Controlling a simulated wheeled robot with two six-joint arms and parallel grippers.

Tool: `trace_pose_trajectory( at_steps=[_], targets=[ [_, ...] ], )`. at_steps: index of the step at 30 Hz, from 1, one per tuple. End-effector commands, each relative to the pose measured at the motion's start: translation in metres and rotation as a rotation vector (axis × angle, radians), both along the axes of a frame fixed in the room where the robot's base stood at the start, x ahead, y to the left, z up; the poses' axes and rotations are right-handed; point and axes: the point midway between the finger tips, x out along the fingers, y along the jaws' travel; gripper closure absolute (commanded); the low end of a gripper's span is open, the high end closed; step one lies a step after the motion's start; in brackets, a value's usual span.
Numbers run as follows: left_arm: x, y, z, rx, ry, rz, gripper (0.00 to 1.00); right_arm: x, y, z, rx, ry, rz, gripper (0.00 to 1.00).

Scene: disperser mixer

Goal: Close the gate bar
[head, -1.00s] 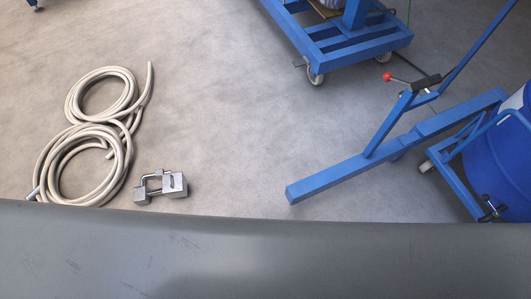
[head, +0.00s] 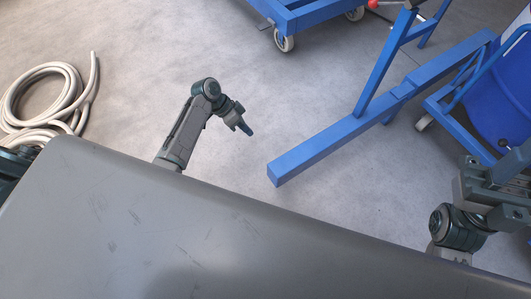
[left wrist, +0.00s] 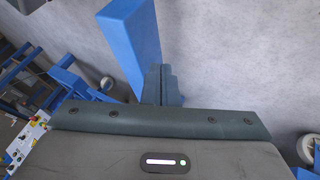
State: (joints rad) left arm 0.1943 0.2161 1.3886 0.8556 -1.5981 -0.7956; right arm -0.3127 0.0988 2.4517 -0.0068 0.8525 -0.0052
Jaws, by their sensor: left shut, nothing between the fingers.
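A long blue floor beam (head: 330,150) with a sloping blue upright (head: 378,75) stands right of centre in the head view. I cannot tell for sure which blue part is the gate bar. A lever with a red knob (head: 373,4) shows at the top edge. My left gripper (head: 249,130) is shut and empty, pointing down to the right, apart from the beam's near end in the picture. In the left wrist view its closed fingers (left wrist: 161,84) show beside a blue beam (left wrist: 130,40).
A blue wheeled frame (head: 310,14) stands at the top. A blue drum (head: 503,100) on a wheeled cart is at the right. Coiled hoses (head: 50,95) lie at the left. A panel with buttons (left wrist: 25,145) shows in the left wrist view. Floor between is clear.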

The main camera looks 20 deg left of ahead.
Motion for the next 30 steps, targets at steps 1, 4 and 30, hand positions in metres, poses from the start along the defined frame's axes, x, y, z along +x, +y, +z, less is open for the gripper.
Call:
trace_pose_trajectory(
  at_steps=[1,4,30],
  targets=[
    [0.0,-0.003,-0.003,-0.004,-0.001,-0.006,1.0,-0.003,0.0,0.0,0.001,-0.013,0.001,0.64],
    [0.0,-0.01,-0.012,-0.006,0.0,-0.006,1.0,-0.004,0.0,-0.001,0.003,-0.022,0.001,0.64],
    [-0.024,-0.091,-0.078,-0.002,-0.001,-0.002,1.0,-0.005,-0.002,-0.01,0.029,-0.084,-0.003,0.64]
  ],
)
